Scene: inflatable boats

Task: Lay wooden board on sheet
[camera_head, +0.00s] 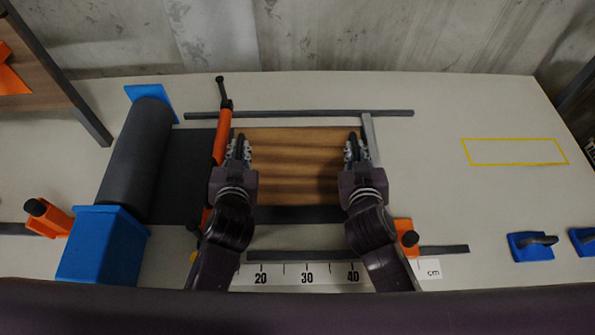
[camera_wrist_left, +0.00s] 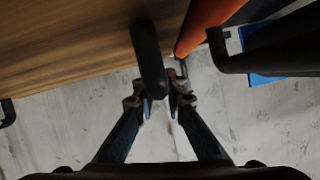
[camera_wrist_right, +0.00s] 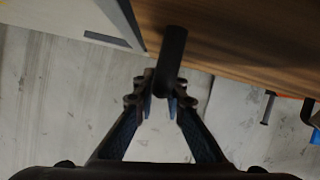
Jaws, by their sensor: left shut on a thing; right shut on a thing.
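The wooden board (camera_head: 300,165) is brown with dark grain and lies level between my grippers, over the black sheet (camera_head: 185,180). The sheet shows to the left of the board and along its near edge; the rest is hidden. I cannot tell whether the board touches the sheet. My left gripper (camera_head: 238,150) is shut on a dark handle (camera_wrist_left: 148,60) at the board's left side. My right gripper (camera_head: 355,150) is shut on another dark handle (camera_wrist_right: 171,60) at its right side. The board's wood also shows behind both handles in the wrist views.
A dark roll (camera_head: 136,155) with blue end supports stands left. An orange bar (camera_head: 222,135) runs beside the board's left edge. A dark rail (camera_head: 300,114) lies behind, a ruler (camera_head: 307,277) in front. Blue-based handled tools (camera_head: 530,246) sit right; a yellow outline (camera_head: 515,151) is empty.

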